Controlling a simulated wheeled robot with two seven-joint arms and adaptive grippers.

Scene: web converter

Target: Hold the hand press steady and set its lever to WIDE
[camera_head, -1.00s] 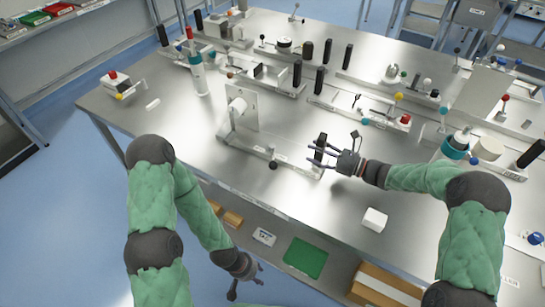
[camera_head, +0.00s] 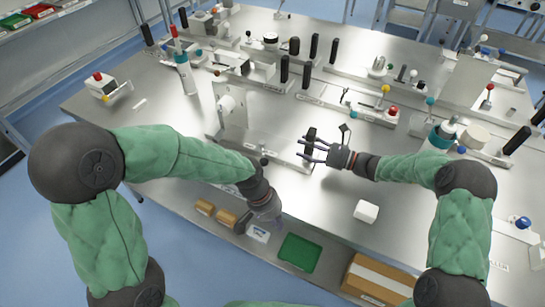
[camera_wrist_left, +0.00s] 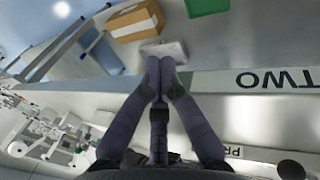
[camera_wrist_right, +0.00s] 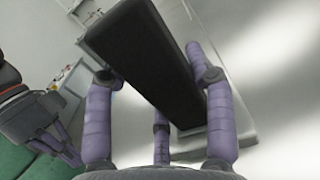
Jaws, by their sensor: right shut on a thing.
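The device I take for the hand press has an upright plate (camera_head: 232,108) with a white roll, on a long base at the table's front. A small dark ball knob (camera_head: 264,161), likely its lever, sits at the base's front; the lever's setting is unreadable. My right gripper (camera_head: 310,150) is shut around the upright black handle (camera_head: 310,132) at the base's right end. That handle (camera_wrist_right: 150,55) fills the space between the fingers in the right wrist view. My left gripper (camera_head: 275,218) is at the table's front edge, below the knob; its fingers (camera_wrist_left: 160,70) are together and empty.
A white block (camera_head: 366,211) lies on the table to the right. Other bench devices stand behind and to the right, with several upright black handles. A green tray (camera_head: 299,252) and a cardboard box (camera_head: 380,277) are on the shelf below the front edge.

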